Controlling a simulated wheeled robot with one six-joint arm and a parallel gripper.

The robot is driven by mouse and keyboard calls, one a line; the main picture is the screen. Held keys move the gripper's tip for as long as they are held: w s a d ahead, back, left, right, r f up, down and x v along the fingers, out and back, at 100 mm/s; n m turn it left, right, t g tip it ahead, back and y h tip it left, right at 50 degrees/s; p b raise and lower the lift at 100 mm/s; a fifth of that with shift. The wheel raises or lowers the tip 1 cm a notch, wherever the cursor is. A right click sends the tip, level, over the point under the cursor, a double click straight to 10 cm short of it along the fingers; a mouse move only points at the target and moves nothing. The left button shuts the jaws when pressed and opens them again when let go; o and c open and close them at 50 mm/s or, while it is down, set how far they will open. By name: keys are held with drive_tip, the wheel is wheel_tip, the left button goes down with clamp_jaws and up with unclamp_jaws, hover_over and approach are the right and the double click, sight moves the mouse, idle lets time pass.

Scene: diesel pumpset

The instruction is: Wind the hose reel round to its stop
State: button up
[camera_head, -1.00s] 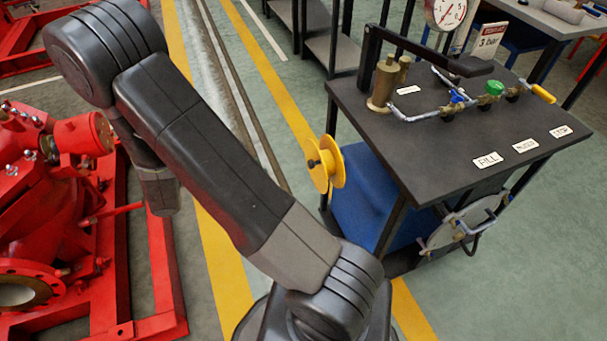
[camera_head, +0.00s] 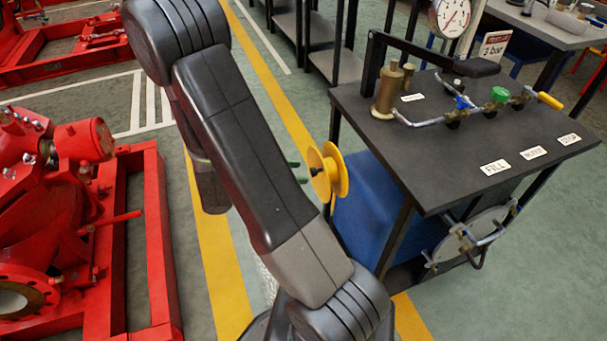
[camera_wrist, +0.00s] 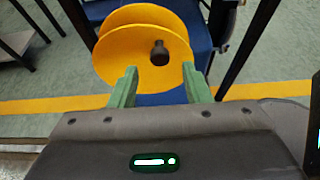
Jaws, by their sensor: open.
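The yellow hose reel (camera_head: 334,172) is mounted at the left side of the black-topped bench, by a blue panel. A dark crank knob stands out from its face. In the wrist view the reel (camera_wrist: 120,50) lies straight ahead, with its knob (camera_wrist: 159,53) between and beyond the fingertips. My gripper (camera_wrist: 158,82) is open, its two green fingers apart and pointing at the reel. I cannot tell whether the fingers straddle the knob or stop short of it. In the head view the green fingertips (camera_head: 297,172) show just left of the reel, partly hidden by my arm.
The bench (camera_head: 440,185) carries a brass pump, pipework with coloured valves, a pressure gauge (camera_head: 452,14) and labels. Its legs and blue panel stand close behind the reel. Red machinery (camera_head: 60,220) is at the left. The floor aisle between has yellow lines.

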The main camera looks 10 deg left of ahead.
sight(311, 172)
drive_tip(key=shift+x, duration=1.5)
clamp_jaws()
